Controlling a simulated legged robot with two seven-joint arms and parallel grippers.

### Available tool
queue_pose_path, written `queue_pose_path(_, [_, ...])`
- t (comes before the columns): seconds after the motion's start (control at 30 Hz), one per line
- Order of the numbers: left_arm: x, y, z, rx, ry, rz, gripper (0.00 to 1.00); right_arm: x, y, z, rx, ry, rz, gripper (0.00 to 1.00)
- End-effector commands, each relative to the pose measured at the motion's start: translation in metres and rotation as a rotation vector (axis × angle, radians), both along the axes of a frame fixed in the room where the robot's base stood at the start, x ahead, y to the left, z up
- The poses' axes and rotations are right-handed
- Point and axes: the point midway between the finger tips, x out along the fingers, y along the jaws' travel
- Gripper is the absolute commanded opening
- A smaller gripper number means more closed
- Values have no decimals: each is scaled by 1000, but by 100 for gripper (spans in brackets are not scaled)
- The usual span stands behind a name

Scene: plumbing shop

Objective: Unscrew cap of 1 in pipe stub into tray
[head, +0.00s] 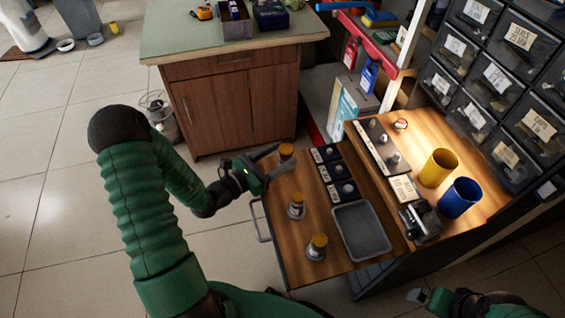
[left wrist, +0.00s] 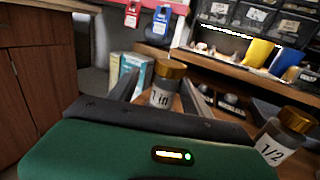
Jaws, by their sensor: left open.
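The 1 in pipe stub (left wrist: 161,94) stands upright on the wooden bench, its label facing the left wrist camera. Its brass-coloured cap (head: 287,151) is on top and also shows in the left wrist view (left wrist: 170,69). My left gripper (head: 271,163) is open, with one finger on each side of the stub in the left wrist view; I cannot tell whether they touch it. The grey tray (head: 362,231) lies on the bench's near right part and looks empty. My right gripper (head: 419,296) is partly in view at the bottom right; its jaws are unclear.
Two more capped stubs (head: 297,207) (head: 316,248) stand nearer on the bench; one is labelled 1/2 (left wrist: 287,136). Small dark boxes (head: 336,171) sit behind the tray. Yellow (head: 438,168) and blue (head: 460,198) cups and a vise-like tool (head: 420,222) stand right.

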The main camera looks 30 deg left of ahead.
Motion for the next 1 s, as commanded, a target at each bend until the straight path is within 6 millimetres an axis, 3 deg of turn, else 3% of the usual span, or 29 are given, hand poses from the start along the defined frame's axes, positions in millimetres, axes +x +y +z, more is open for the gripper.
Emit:
queue_pose_path(0.07, [14, -12, -7, 4, -3, -8, 57, 0, -1, -16, 0, 1, -1, 100])
queue_pose_path(0.2, [34, -16, -4, 1, -2, -5, 57, 0, -1, -21, -1, 1, -2, 100])
queue_pose_path(0.43, [37, -14, -3, -4, -1, -2, 57, 0, -1, -20, 0, 0, -1, 100])
queue_pose_path(0.87, [36, -16, -2, -2, -3, -4, 2, 0, -1, -20, 0, 0, -2, 100])
queue_pose_path(1.0, [36, -15, -2, -3, -3, -3, 0, 0, -1, -20, 0, 0, -1, 100])
